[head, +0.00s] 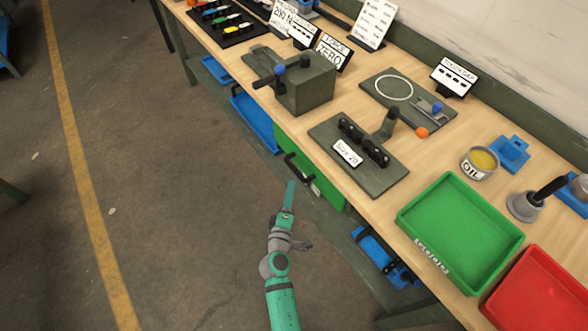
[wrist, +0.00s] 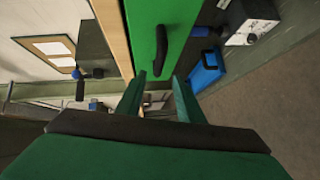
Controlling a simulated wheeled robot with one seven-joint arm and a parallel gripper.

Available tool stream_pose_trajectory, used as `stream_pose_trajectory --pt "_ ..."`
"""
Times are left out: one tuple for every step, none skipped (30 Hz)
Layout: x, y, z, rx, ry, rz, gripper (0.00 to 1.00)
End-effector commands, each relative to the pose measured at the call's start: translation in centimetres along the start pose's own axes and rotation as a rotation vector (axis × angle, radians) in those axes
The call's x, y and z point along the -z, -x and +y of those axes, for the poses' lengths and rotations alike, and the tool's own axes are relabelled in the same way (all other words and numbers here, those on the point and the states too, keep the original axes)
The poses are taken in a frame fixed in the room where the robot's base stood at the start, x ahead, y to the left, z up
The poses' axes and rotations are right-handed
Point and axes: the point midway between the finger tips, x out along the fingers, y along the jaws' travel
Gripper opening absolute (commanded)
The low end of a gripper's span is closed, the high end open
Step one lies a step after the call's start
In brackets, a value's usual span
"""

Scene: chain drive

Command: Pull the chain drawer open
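The chain drawer is a green front (head: 325,188) under the workbench in the head view; it looks flush with the bench. Its black bar handle (head: 300,171) is on that front. In the wrist view the green drawer front (wrist: 183,20) fills the top middle, with the black handle (wrist: 161,48) on it. My gripper (head: 290,187) is in front of the drawer, beside the handle in the picture. In the wrist view my gripper (wrist: 158,78) is open and empty, its two fingers apart. The handle lies ahead of the fingertips, and I cannot tell the exact gap.
The wooden bench top above holds a green tray (head: 460,222), a red tray (head: 540,298), an oil tin (head: 479,163) and a dark plate with a chain fixture (head: 364,150). Blue bins (head: 255,122) sit on the lower shelf. The floor left of my arm is clear.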

Motion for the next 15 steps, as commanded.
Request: stream_pose_trajectory --pt "0.1 -0.4 0.1 -0.003 0.005 -0.002 0.34" --pt "0.1 -0.6 0.2 -0.004 0.006 -0.002 0.34" --pt "0.1 -0.9 0.2 -0.004 0.007 -0.003 0.34" --pt "0.1 -1.2 0.2 -0.004 0.007 -0.003 0.34" --pt "0.1 -1.6 0.2 -0.004 0.008 -0.003 0.34" --pt "0.1 -2.1 0.2 -0.004 0.008 -0.003 0.34" --pt "0.1 -2.5 0.2 -0.004 0.007 -0.003 0.34" --pt "0.1 -3.1 0.2 -0.004 0.006 -0.003 0.34" --pt "0.1 -3.8 0.2 -0.004 0.005 -0.003 0.34" --pt "0.1 -4.3 0.2 -0.005 0.005 -0.002 0.34" --pt "0.1 -4.9 0.2 -0.005 0.006 -0.002 0.34" --pt "0.1 -5.6 0.2 -0.004 0.006 -0.003 0.34" --pt "0.1 -6.1 0.2 -0.004 0.004 -0.004 0.34" --pt "0.1 -6.6 0.2 -0.004 0.004 -0.003 0.34" --pt "0.1 -7.3 0.2 -0.004 0.004 -0.002 0.34"
